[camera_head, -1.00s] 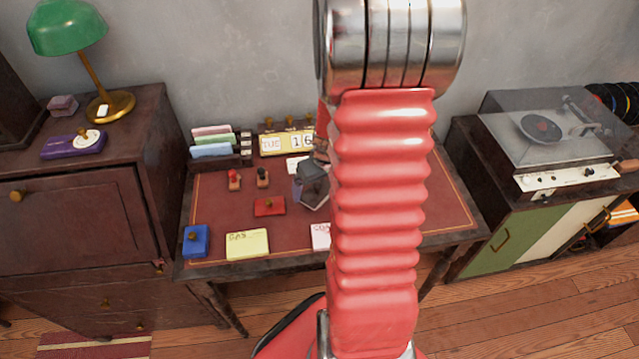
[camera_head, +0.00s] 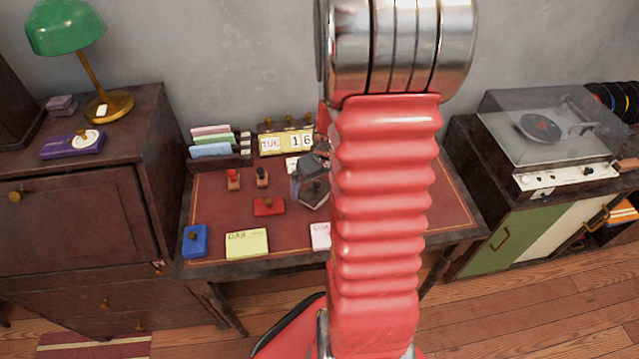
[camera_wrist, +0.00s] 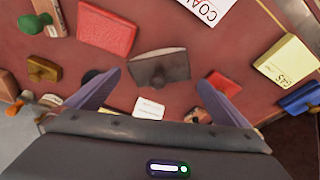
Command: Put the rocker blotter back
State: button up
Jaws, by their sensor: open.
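The blotter sits a little beyond the fingertips; I cannot tell the exact height gap.
A blue block (camera_head: 195,240), a yellow GAS card (camera_head: 247,244) and a pinkish card (camera_head: 320,236) lie along the front edge. A red block (camera_head: 268,207) and two stamps (camera_head: 234,180) are left of my gripper. A calendar (camera_head: 286,142) and letter rack (camera_head: 219,145) stand behind.

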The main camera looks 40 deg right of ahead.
jog(key=v, duration=1)
jog(key=shift+r, duration=0.35)
dwell(0.3)
jog(key=a+r+n+t, duration=0.1)
jog(key=a+r, duration=0.8)
jog(key=a, duration=0.5)
jog(key=s+a+r, duration=0.2)
jog(key=s+a, duration=0.1)
jog(key=a, duration=0.3)
jog(key=s+a+r+n+t, duration=0.1)
jog(key=s+a+r, duration=0.2)
jog(key=a, duration=0.2)
jog(key=shift+s+a+r+n+y, duration=0.2)
jog(key=shift+s+a+n+y, duration=0.1)
jog(key=shift+s+a+y, duration=0.1)
